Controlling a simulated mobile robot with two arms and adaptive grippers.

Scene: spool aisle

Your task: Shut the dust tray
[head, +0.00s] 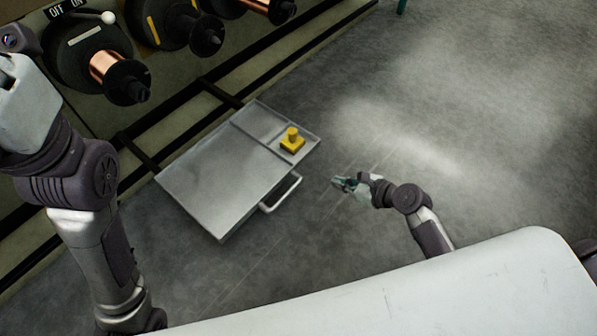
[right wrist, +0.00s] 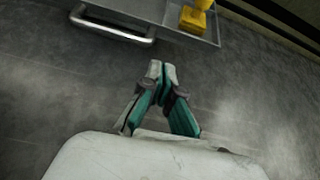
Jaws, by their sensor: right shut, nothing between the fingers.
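The dust tray (head: 222,175) is a flat grey metal drawer that sticks out from under the spool rack, low over the floor. Its bar handle (head: 281,194) is on the side facing me; the handle also shows at the top of the right wrist view (right wrist: 115,28). A yellow knobbed piece (head: 291,140) sits in the tray's right compartment. My right gripper (head: 338,183) is shut and empty, to the right of the handle and apart from it. My left arm (head: 75,190) stands at the left; its fingertips are out of the picture.
Spools on dark flanges (head: 108,68) line the rack above the tray, with an OFF/ON lever (head: 108,18) at the top left. Dark rails (head: 150,125) run along the rack's foot. The grey floor (head: 470,120) to the right is clear.

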